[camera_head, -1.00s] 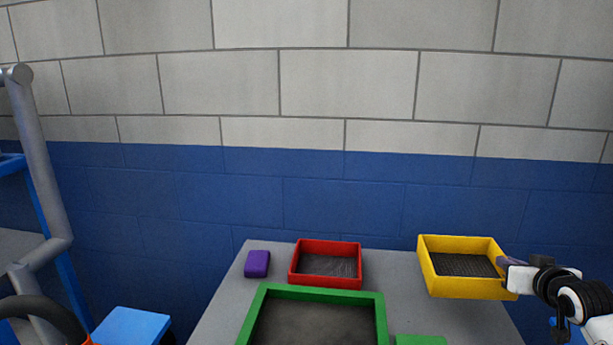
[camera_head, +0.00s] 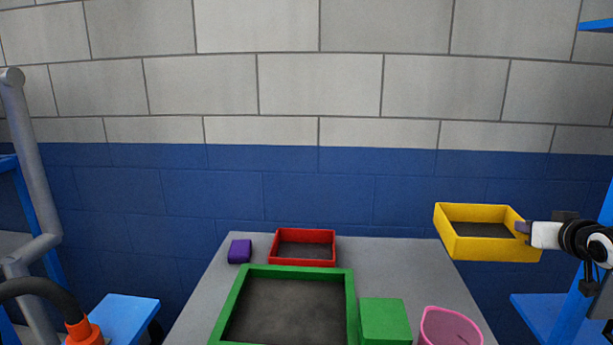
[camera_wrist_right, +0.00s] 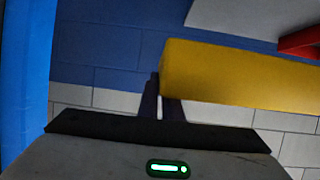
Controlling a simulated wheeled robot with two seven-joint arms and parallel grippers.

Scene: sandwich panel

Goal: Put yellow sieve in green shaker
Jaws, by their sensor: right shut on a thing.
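The yellow sieve (camera_head: 484,248) is a square tray with a dark mesh bottom. It is held in the air at the right, past the table's right edge. My right gripper (camera_head: 527,229) is shut on its right wall. In the right wrist view the fingers (camera_wrist_right: 165,100) grip the end of the yellow sieve's wall (camera_wrist_right: 230,78). The green shaker (camera_head: 351,310) is a large open green frame with a dark grey floor, on the table to the left of and nearer than the sieve. Its near edge is partly cut off. My left gripper is not in view.
A red sieve (camera_head: 302,262) and a purple block (camera_head: 240,251) stand behind the shaker on the grey table (camera_head: 400,265). A green block (camera_head: 385,321) and a pink cup (camera_head: 450,328) stand right of the shaker. Blue surfaces flank the table.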

